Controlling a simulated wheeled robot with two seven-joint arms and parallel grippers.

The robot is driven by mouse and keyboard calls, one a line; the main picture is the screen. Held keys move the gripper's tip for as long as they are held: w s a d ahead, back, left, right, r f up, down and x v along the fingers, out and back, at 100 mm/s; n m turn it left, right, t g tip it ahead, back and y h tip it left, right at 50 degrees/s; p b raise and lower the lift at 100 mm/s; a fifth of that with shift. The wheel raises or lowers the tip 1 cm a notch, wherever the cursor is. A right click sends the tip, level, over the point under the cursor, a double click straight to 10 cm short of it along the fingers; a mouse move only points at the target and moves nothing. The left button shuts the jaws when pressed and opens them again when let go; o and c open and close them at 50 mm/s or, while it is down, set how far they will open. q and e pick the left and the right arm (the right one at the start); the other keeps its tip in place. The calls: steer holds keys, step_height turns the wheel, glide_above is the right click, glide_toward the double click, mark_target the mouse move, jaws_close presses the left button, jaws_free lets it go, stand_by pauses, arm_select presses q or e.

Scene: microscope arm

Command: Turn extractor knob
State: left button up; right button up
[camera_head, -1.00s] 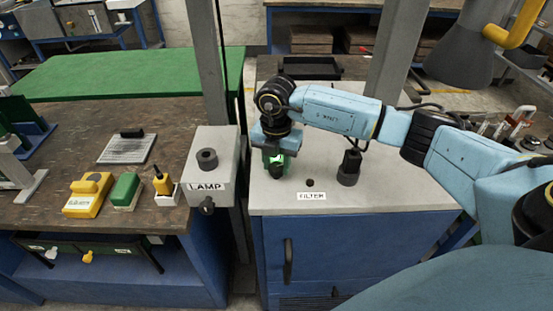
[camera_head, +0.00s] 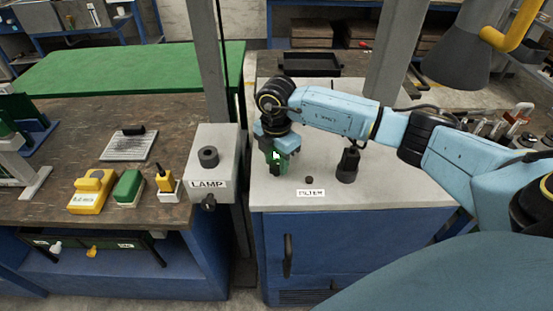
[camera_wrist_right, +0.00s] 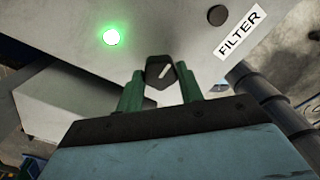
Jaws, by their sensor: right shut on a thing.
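The extractor knob (camera_wrist_right: 160,71) is dark with a white pointer line, and sits on the grey top of the blue cabinet. In the right wrist view it is between the green fingers of my right gripper (camera_wrist_right: 161,88), which is shut on it. The pointer line is slanted in that view. A lit green lamp (camera_wrist_right: 111,37) is on the cabinet top beside the knob. In the head view my right gripper (camera_head: 278,168) reaches down to the cabinet top, and its fingers hide the knob. My left gripper is not in view.
The FILTER label (camera_head: 311,193) and a small dark button (camera_head: 309,180) are right of the gripper. A black upright post (camera_head: 348,165) stands further right. The LAMP box (camera_head: 215,165) is to the left. A black tray (camera_head: 310,65) lies behind.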

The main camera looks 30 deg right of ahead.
mark_target(277, 164)
steer(key=shift+r, duration=0.1)
steer(key=o, duration=1)
step_height(277, 164, up, 13)
steer(key=shift+r+b, duration=0.15)
steer(key=shift+b, duration=0.2)
